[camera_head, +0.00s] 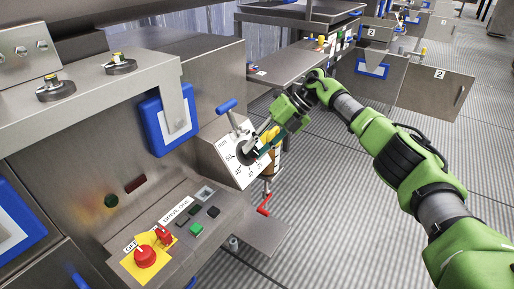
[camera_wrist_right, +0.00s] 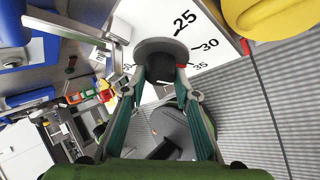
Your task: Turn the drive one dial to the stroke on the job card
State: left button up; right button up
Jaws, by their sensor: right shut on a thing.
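The dial (camera_head: 244,153) is a dark round knob on a white scale plate (camera_head: 225,149), beyond the panel labelled DRIVE ONE (camera_head: 175,211). My right gripper (camera_head: 256,150) reaches it from the right and is shut on the knob. In the right wrist view the dark grey knob (camera_wrist_right: 162,48) sits between the fingertips of my right gripper (camera_wrist_right: 163,75). The scale (camera_wrist_right: 208,30) shows 25, 30 and 35 there; the pointer's reading is unclear. A blue-framed card holder (camera_head: 172,122) hangs left of the dial; its card is unreadable. My left gripper is not in view.
A blue-handled lever (camera_head: 228,106) stands just above the scale plate. A yellow part (camera_head: 270,135) is close beside my right gripper. A red crank (camera_head: 264,205) hangs below. A red emergency button (camera_head: 145,256) is on the front panel. The ribbed floor at right is open.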

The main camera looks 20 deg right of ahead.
jog(key=shift+f, duration=0.1)
jog(key=o, duration=1.1)
jog(key=v, duration=1.2)
